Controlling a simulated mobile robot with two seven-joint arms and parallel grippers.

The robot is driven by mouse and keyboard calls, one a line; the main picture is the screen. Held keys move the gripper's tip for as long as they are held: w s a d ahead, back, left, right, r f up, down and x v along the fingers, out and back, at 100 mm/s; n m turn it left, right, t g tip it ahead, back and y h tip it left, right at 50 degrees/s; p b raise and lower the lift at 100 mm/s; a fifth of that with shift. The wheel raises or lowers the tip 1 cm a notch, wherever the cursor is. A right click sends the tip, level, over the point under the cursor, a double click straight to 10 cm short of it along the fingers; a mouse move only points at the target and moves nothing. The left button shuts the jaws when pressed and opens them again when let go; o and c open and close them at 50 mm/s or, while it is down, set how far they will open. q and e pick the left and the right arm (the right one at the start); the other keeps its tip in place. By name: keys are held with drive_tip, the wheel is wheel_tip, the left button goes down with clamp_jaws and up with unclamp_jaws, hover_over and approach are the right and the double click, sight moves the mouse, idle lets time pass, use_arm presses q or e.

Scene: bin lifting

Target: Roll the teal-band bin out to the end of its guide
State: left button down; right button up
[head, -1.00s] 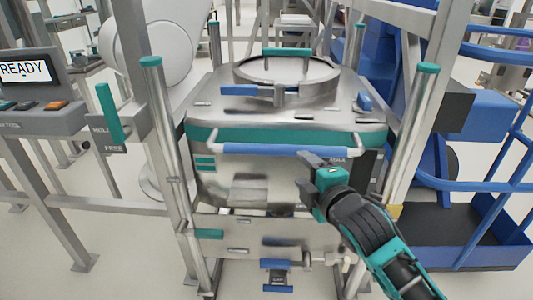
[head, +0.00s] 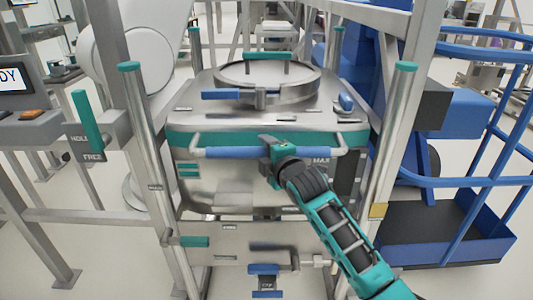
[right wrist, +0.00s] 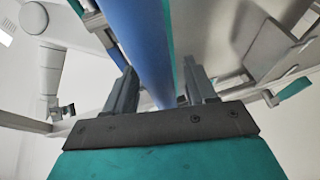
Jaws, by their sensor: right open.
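The teal-band bin (head: 255,185) is a steel bin with a teal stripe (head: 330,139) and a round lid on top. It stands between upright steel guide posts with teal caps. A blue handle bar (head: 232,153) runs across its front. My right gripper (head: 268,150) is at the middle of this bar. In the right wrist view the blue bar (right wrist: 140,35) passes between the two open fingers of the gripper (right wrist: 160,92). The fingers stand apart, one on each side of it. My left gripper is not in view.
A control box (head: 30,95) with a screen and a teal lever (head: 84,112) beside a HOLD/FREE label stand at the left. Guide posts (head: 150,150) and (head: 390,140) flank the bin. A blue lift with railings (head: 450,180) fills the right side.

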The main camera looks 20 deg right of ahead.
clamp_jaws()
idle(0.6)
